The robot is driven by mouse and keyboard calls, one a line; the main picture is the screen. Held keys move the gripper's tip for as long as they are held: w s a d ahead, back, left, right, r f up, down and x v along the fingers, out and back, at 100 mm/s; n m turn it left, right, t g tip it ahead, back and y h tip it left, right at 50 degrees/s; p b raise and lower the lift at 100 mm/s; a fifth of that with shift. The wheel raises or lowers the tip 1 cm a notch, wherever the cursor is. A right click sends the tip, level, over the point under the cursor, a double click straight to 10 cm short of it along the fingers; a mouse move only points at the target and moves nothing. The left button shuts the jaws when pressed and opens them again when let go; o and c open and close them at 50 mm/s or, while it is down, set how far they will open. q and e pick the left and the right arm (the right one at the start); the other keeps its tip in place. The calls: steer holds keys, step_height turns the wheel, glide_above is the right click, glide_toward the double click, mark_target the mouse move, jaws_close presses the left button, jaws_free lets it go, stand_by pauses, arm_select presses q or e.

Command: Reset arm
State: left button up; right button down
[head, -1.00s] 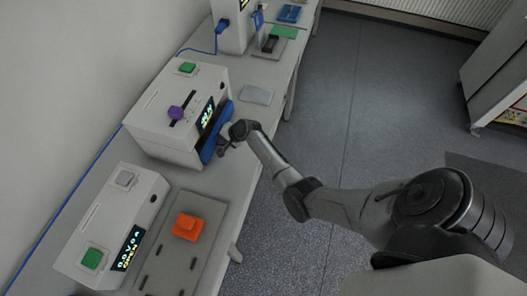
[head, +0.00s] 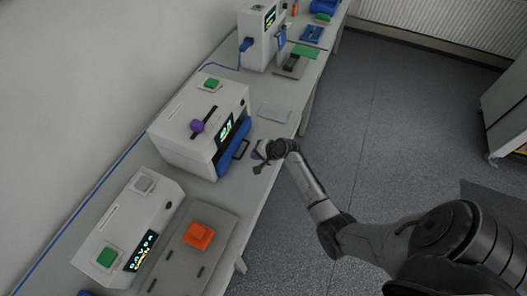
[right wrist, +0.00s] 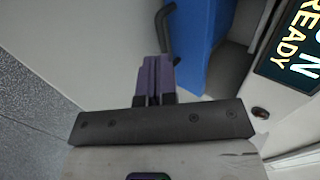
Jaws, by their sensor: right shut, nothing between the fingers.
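My right gripper (head: 262,163) is in front of the middle white device (head: 182,137), off its blue front (head: 234,148) with a dark handle (head: 241,150). In the right wrist view, its purple fingers (right wrist: 153,80) are together with nothing between them. The blue front (right wrist: 196,40) and the handle (right wrist: 166,32) show just beyond the fingertips, and a gap seems to lie between. The display (right wrist: 292,45) reads "READY". My left gripper is out of view.
A nearer white device (head: 120,232) and a grey plate (head: 222,232) with an orange block (head: 199,236) are on the bench. Another device (head: 256,40) with a blue plug stands at the far end. A light flat plate (head: 275,112) lies beyond the middle device. The floor at right is open.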

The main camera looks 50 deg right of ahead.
steer(key=shift+v, duration=2)
